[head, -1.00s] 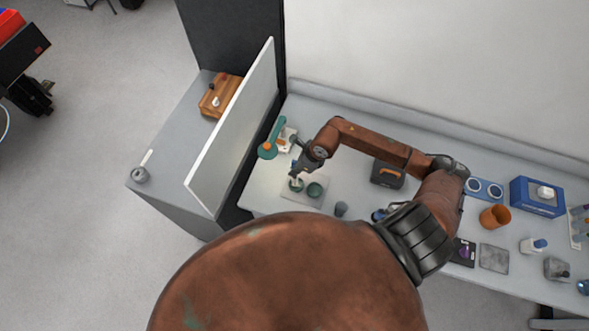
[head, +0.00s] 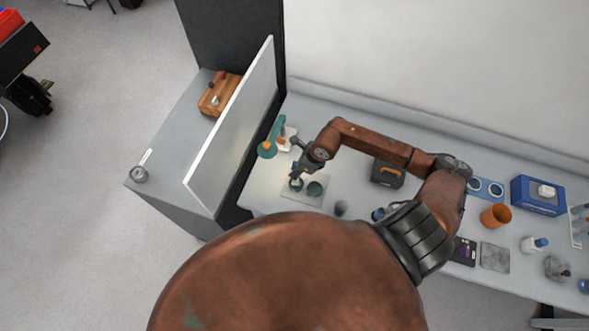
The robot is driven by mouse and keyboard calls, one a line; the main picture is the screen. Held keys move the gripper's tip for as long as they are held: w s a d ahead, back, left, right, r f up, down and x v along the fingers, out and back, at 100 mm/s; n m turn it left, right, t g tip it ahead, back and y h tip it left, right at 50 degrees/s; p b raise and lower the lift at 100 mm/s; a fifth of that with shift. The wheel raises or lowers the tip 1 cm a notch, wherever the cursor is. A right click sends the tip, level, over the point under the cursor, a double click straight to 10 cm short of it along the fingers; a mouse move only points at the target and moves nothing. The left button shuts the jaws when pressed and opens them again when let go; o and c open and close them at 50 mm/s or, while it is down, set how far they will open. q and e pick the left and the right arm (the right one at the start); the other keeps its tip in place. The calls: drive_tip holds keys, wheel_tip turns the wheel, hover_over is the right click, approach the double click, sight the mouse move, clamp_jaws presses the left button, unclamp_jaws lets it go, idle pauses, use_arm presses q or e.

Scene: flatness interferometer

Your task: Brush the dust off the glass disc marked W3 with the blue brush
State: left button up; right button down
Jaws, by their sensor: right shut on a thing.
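My right gripper (head: 297,177) is low over the left one of two dark green round pieces on a pale plate (head: 303,200). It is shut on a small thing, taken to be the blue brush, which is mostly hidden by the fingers. The left round piece (head: 296,187) is partly covered by the gripper; I cannot tell whether the brush touches it. The right round piece (head: 315,189) is in clear view. The W3 mark and any dust are too small to make out. My left gripper is not in view.
A green lamp-like device (head: 271,142) stands behind the plate, left of my arm. A grey cup (head: 341,208) stands to the right. An upright white panel (head: 235,130) edges the bench at left. A black and orange case (head: 388,174) and an orange cup (head: 495,215) are farther right.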

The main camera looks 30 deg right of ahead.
drive_tip(key=shift+s+f, duration=0.1)
drive_tip(key=shift+s, duration=1)
drive_tip(key=shift+r, duration=0.2)
drive_tip(key=shift+r, duration=0.35)
drive_tip(key=shift+w, duration=0.2)
drive_tip(key=shift+w+f+b, duration=0.1)
drive_tip(key=shift+w+b, duration=0.6)
drive_tip(key=shift+w, duration=0.55)
drive_tip(key=shift+f+b, duration=0.45)
drive_tip(key=shift+b, duration=0.1)
